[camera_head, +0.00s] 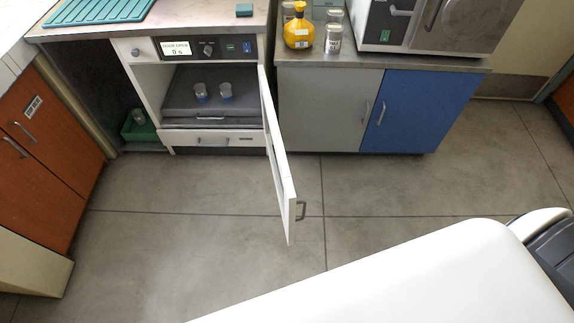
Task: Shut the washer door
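The washer (147,78) is a white box under the counter, with a dark control panel and a small display that appears to read "DOOR OPEN 0 s". Its white door (279,165) stands wide open, hinged at the right side and sticking out toward me over the floor. A dark bar handle (301,210) is on the door's outer face, near its free edge. Neither gripper is in view; a large white part of my body fills the lower right.
A grey and blue cabinet (325,108) stands right of the door, with a yellow bottle (298,28), jars and an appliance (385,25) on top. Orange cabinets (45,150) stand at the left. A green bin (140,130) sits left of the washer. The floor around the door is clear.

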